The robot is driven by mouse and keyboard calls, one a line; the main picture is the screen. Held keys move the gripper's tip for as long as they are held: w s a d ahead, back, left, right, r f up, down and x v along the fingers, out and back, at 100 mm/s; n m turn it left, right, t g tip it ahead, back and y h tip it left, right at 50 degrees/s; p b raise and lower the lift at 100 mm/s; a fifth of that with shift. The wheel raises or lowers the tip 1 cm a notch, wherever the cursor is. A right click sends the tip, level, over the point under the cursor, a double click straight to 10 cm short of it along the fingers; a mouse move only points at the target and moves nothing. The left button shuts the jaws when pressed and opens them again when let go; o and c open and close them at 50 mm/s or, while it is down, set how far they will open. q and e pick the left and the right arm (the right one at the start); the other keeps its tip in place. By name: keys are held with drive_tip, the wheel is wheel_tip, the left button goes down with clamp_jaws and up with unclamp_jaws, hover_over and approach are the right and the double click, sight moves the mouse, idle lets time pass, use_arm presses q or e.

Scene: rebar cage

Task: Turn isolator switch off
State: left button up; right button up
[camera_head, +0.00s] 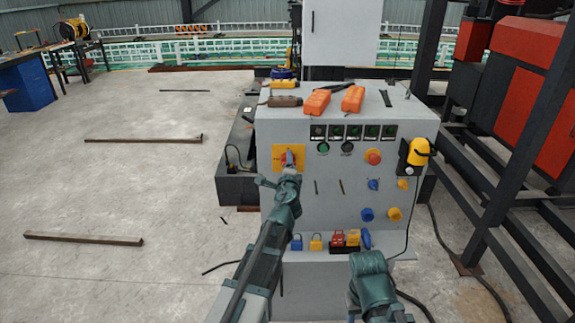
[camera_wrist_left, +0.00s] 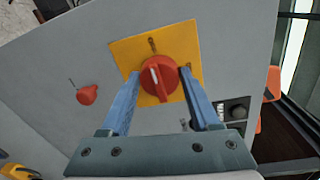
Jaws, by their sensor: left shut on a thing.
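The isolator switch is a red rotary knob on a square yellow plate (camera_head: 277,152), at the upper left of the grey cabinet's front. In the left wrist view the red knob (camera_wrist_left: 158,78) shows a pale pointer mark, and the plate looks tilted. My left gripper (camera_head: 290,160) reaches up to it. In the wrist view its two blue fingers stand on either side of the knob, closed on it. My right gripper (camera_head: 366,239) is low in front of the cabinet, by the padlocks, seen end-on; its finger opening cannot be made out.
The grey cabinet (camera_head: 330,215) carries a red button (camera_head: 373,156), several blue and yellow knobs, and padlocks along its lower edge. Orange devices (camera_head: 317,102) lie on top. A yellow device (camera_head: 418,152) hangs at the right edge. Black steel frames stand right; open floor lies left.

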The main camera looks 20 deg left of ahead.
use_arm(q)
drive_tip(key=o, duration=1.4)
drive_tip(key=shift+c, duration=0.2)
